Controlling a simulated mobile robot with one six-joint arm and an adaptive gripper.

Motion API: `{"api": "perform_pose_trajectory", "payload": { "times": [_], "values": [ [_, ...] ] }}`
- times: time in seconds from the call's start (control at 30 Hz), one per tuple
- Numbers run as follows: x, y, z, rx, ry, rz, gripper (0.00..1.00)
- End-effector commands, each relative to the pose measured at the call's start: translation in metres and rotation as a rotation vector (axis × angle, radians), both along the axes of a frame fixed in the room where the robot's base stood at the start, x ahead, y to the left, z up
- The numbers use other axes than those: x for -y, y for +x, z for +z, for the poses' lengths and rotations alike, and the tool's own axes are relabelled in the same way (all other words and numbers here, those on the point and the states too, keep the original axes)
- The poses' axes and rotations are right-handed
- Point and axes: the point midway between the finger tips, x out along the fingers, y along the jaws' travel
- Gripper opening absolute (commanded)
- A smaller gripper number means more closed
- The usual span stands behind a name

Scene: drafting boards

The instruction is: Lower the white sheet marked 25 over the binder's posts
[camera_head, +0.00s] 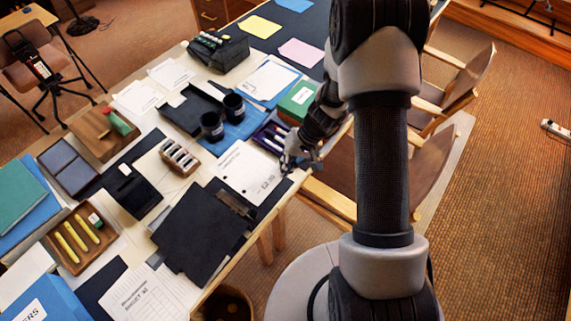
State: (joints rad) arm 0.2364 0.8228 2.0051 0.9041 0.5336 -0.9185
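A white sheet (243,168) with print and small dark marks lies or hovers near the table's right edge, beyond the binder; its number is too small to read surely. A dark open binder (196,236) lies in front of it, with a strip of metal hardware (236,204) along its far right side, partly by the sheet's near edge. Single posts are too small to make out. My gripper (287,168) is at the sheet's right edge, pointing down. I cannot tell whether its fingers are closed on the sheet or whether the sheet touches the table.
A dark tray with pens (268,139) and a green box (298,101) stand close behind my gripper. Two black cups (213,126) stand left of them. A stapler-like block (179,157) and a wooden pen tray (81,239) lie left. A chair (340,185) stands right of the table.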

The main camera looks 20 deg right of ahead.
Motion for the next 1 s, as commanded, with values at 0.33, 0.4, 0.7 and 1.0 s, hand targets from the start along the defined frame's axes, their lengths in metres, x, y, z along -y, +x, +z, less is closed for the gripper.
{"api": "perform_pose_trajectory", "payload": {
  "times": [0.33, 0.4, 0.7, 1.0],
  "values": [
    [0.0, 0.0, -0.029, -0.001, 0.0, 0.0, 0.0],
    [0.0, 0.0, -0.034, 0.0, 0.0, 0.0, 0.0],
    [0.0, 0.0, -0.049, 0.0, 0.0, 0.0, 0.0],
    [0.0, 0.0, -0.049, 0.0, 0.0, 0.0, 0.0]
  ]
}}
